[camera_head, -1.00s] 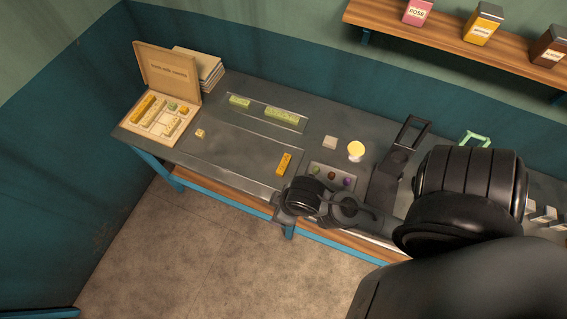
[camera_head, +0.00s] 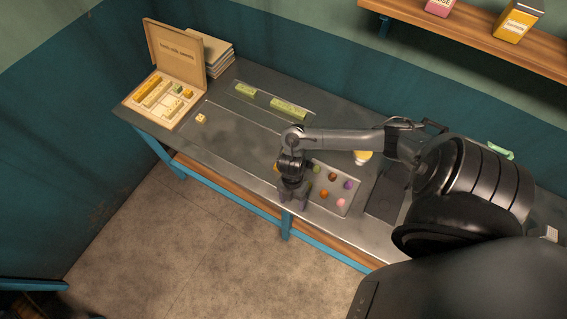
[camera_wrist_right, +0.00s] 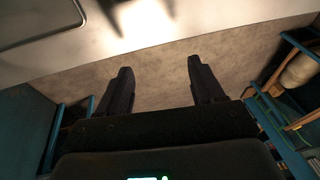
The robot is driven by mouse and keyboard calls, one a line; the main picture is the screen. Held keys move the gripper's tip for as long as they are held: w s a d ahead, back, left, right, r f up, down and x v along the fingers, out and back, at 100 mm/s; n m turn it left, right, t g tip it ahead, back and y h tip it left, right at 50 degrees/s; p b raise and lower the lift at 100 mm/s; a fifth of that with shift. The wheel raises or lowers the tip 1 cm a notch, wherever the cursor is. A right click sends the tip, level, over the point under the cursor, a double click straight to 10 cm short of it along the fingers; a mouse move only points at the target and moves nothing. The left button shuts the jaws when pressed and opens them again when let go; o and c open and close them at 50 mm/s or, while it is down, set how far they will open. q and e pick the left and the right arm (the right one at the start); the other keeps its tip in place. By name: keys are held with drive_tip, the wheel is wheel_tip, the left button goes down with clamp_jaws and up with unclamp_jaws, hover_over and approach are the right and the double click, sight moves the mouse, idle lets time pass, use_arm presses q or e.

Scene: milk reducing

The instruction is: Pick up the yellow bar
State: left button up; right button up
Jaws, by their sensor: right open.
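A yellow bar on the table's front part is almost wholly hidden behind my right gripper; only a sliver of yellow (camera_head: 277,167) shows beside the wrist in the head view. My right gripper (camera_head: 292,203) hangs by the table's front edge, just in front of that spot. In the right wrist view my right gripper (camera_wrist_right: 158,72) is open with nothing between its fingers, and the bar does not show there. Another yellow bar (camera_head: 147,87) lies in the open box at the left. My left gripper is not in view.
The open box (camera_head: 183,93) stands at the table's left end, by stacked boards (camera_head: 217,53). Two green bars (camera_head: 288,109) lie on a tray at the back. A tray (camera_head: 347,207) of small coloured pieces is right of the gripper. A small pale cube (camera_head: 201,118) sits at the left.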

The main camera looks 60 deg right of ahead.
drive_tip(key=w+d+r+t+h+b, duration=0.1)
drive_tip(key=w+d+r, duration=0.1)
drive_tip(key=w+d, duration=0.45)
drive_tip(key=w+d+r+t+h+b, duration=0.1)
drive_tip(key=w+d+r+h+b, duration=0.15)
drive_tip(key=w+d, duration=0.4)
drive_tip(key=shift+y, duration=0.35)
drive_tip(key=shift+s+d+f, duration=0.15)
drive_tip(key=shift+d+f, duration=0.05)
drive_tip(key=shift+f, duration=0.5)
drive_tip(key=shift+s+d+f, duration=0.2)
drive_tip(key=shift+f, duration=0.55)
drive_tip(key=shift+s+d+f, duration=0.15)
drive_tip(key=shift+d+f, duration=0.05)
drive_tip(key=shift+f, duration=0.5)
wheel_tip(320, 180, down, 4)
drive_tip(key=shift+r, duration=0.1)
drive_tip(key=shift+w+f, duration=0.1)
drive_tip(key=shift+f, duration=0.4)
drive_tip(key=shift+c, duration=0.5)
drive_tip(key=c, duration=0.9)
drive_tip(key=shift+c, duration=1)
